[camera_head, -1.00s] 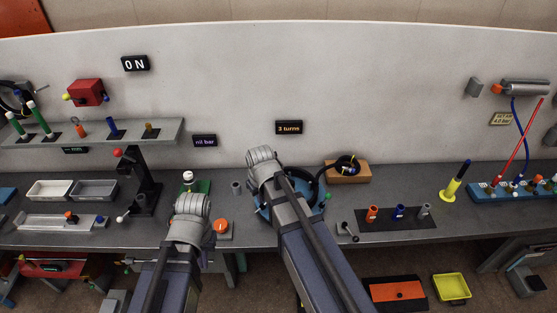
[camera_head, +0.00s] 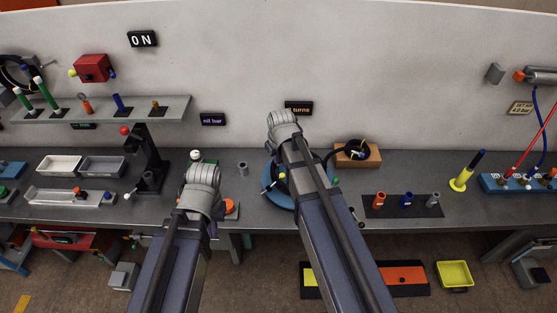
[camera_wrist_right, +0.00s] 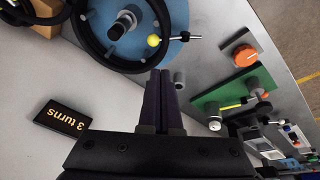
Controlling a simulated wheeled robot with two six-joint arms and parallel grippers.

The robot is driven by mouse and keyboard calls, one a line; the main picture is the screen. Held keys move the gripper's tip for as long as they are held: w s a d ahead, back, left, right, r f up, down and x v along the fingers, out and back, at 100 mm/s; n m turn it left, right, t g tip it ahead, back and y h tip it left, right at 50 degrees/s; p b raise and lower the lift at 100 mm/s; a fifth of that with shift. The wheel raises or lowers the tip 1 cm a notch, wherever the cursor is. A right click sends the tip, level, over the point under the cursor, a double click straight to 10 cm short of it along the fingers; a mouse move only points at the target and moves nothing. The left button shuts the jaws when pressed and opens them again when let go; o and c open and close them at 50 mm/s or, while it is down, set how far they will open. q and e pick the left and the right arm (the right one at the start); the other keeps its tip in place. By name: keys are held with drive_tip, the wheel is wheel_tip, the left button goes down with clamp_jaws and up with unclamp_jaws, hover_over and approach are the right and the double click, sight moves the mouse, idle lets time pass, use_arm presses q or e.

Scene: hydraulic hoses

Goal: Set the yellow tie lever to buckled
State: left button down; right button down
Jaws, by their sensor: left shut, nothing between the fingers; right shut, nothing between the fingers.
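A yellow ball (camera_wrist_right: 153,40) sits at a black ring on a blue round base (camera_wrist_right: 178,20) in the right wrist view. My right gripper (camera_wrist_right: 160,74) is shut and empty, apart from the ball; in the head view its wrist hides the fingers. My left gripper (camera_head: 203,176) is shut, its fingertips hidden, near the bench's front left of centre.
The "3 turns" sign (camera_wrist_right: 62,119) is on the back panel near my right gripper. A dark plate with several coloured posts (camera_head: 406,202) stands to the right.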

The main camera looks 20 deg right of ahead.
drive_tip(key=b, duration=0.8)
approach(284, 175)
drive_tip(key=f, duration=0.1)
drive_tip(key=w+a+f, duration=0.1)
drive_tip(key=f, duration=0.1)
drive_tip(key=w+f, duration=0.1)
drive_tip(key=f, duration=0.1)
drive_tip(key=shift+w+a+f, duration=0.2)
drive_tip(key=shift+w+a, duration=0.05)
drive_tip(key=shift+a, duration=0.05)
drive_tip(key=shift+d+f+b, duration=0.3)
drive_tip(key=shift+f+b, duration=0.1)
drive_tip(key=shift+f, duration=0.05)
drive_tip(key=shift+w+d+f+g+y+b, duration=0.35)
drive_tip(key=shift+d+f+g+y, duration=0.1)
drive_tip(key=shift+d+y, duration=0.15)
drive_tip(key=shift+w+d+f+y+b, duration=0.1)
drive_tip(key=shift+d+f+y+b, duration=0.25)
drive_tip(key=shift+f+y+b, duration=0.2)
drive_tip(key=shift+r, duration=0.15)
drive_tip(key=shift+r+p, duration=0.75)
drive_tip(key=shift+p, duration=0.15)
